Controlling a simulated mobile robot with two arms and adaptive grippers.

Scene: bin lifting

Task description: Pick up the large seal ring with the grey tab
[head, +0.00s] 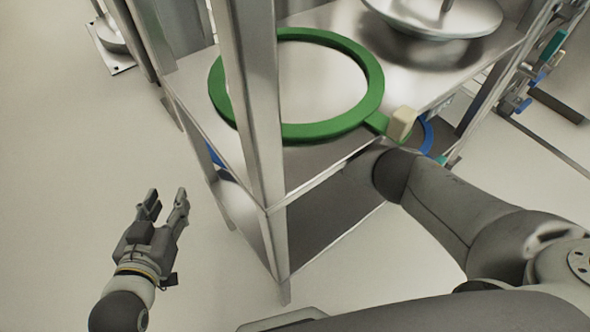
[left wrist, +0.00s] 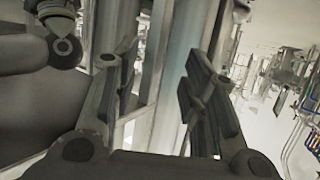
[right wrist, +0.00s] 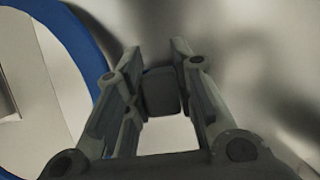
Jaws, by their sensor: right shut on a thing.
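The large blue seal ring (right wrist: 75,45) curves along the left of the right wrist view. Its grey tab (right wrist: 162,92) sits between the fingers of my right gripper (right wrist: 157,60), which is shut on it. In the head view a bit of the blue ring (head: 427,136) shows below the upper shelf, beside my right arm; most of it and my right gripper are hidden there. I cannot tell whether the ring touches the surface under it. My left gripper (head: 167,203) is open and empty, left of the rack, over the floor.
A green ring (head: 372,88) with a cream tab (head: 401,123) lies on the steel upper shelf (head: 190,95). A round metal lid (head: 440,15) is behind it. A rack post (head: 253,110) stands near the left gripper.

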